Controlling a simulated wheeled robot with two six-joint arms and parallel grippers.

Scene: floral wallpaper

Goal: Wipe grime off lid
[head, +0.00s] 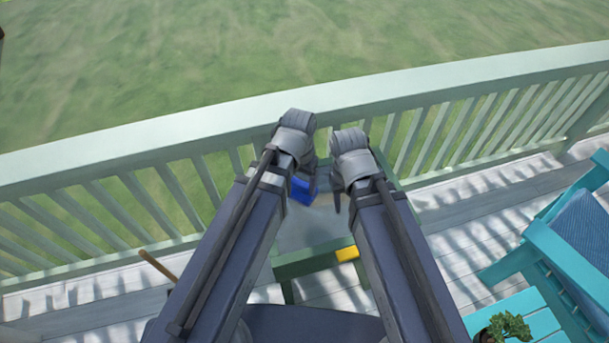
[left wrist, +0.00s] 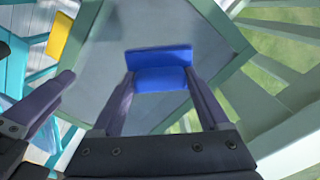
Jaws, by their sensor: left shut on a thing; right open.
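The lid (head: 292,232) is a grey panel in a green frame, beside the railing; it also fills the middle of the left wrist view (left wrist: 215,90). My left gripper (head: 307,188) is over it, shut on a blue block (head: 302,191), perhaps a sponge. In the left wrist view the block (left wrist: 160,72) sits between the fingertips; I cannot tell whether it touches the lid. My right gripper (head: 340,203) is open and empty, just to the right over the lid. The lid looks hazy; I cannot make out separate grime marks. My arms hide part of it.
A yellow block (head: 347,253) lies at the lid's near edge. A pale green railing (head: 430,95) runs behind. A turquoise chair (head: 570,240) and a small plant (head: 508,326) are at the right. A wooden handle (head: 157,266) is at the left. Deck boards (head: 450,245) surround the lid.

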